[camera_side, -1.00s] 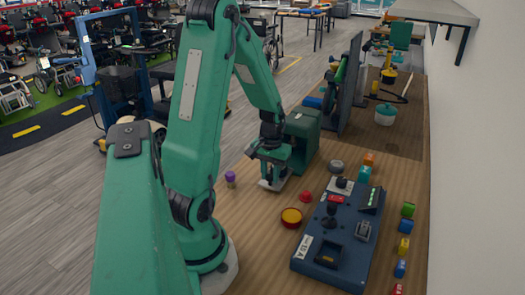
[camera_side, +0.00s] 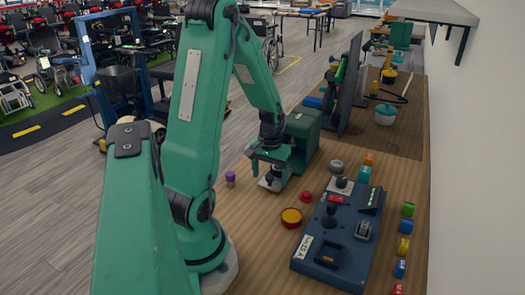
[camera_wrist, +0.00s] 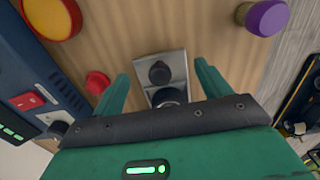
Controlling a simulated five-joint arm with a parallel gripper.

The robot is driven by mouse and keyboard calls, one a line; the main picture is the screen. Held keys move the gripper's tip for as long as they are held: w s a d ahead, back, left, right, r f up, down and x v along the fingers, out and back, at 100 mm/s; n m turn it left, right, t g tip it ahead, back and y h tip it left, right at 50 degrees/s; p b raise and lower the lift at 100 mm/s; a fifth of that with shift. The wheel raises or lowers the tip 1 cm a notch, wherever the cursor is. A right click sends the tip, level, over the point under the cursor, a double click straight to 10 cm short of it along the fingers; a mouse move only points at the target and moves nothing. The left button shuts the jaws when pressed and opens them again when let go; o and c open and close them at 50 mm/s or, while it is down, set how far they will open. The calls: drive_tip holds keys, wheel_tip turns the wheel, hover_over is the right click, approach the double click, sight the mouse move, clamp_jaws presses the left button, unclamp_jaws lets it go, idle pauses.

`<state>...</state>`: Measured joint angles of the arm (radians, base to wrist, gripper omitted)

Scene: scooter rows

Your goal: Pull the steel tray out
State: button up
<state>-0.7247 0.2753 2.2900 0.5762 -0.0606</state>
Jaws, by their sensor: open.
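The steel tray (camera_side: 266,187) is a small silver-grey piece low at the front of a green box-shaped housing (camera_side: 304,132). In the wrist view the tray (camera_wrist: 174,61) lies on the wood between my fingers, with a dark round knob (camera_wrist: 160,72) on it. A second dark round part (camera_wrist: 167,96) shows nearer my palm. My gripper (camera_wrist: 163,76) is open, one green finger on each side of the tray, with gaps visible. In the side view my gripper (camera_side: 268,164) is just above the tray and partly hides it.
A red-and-yellow round dish (camera_side: 291,218), a red knob (camera_side: 305,196) and a blue control panel (camera_side: 335,240) stand to the right and front. A purple-topped peg (camera_side: 230,179) stands left of the tray. Several coloured blocks line the right edge. Bare wood lies in front of the tray.

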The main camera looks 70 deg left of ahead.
drive_tip(key=shift+r, duration=0.1)
drive_tip(key=shift+r, duration=2.9)
drive_tip(key=shift+w+d+r, duration=0.25)
drive_tip(key=shift+d+r, duration=0.2)
drive_tip(key=s+d+r+m+t, duration=0.1)
drive_tip(key=d+r+m+t, duration=0.1)
drive_tip(key=d+r+m, duration=0.2)
drive_tip(key=s+d+r+m+t, duration=0.1)
drive_tip(key=d+r+m+t, duration=0.2)
drive_tip(key=d+r, duration=0.7)
drive_tip(key=d+m, duration=0.2)
drive_tip(key=d, duration=0.5)
drive_tip(key=shift+s+t, duration=0.3)
drive_tip(key=shift+s, duration=0.1)
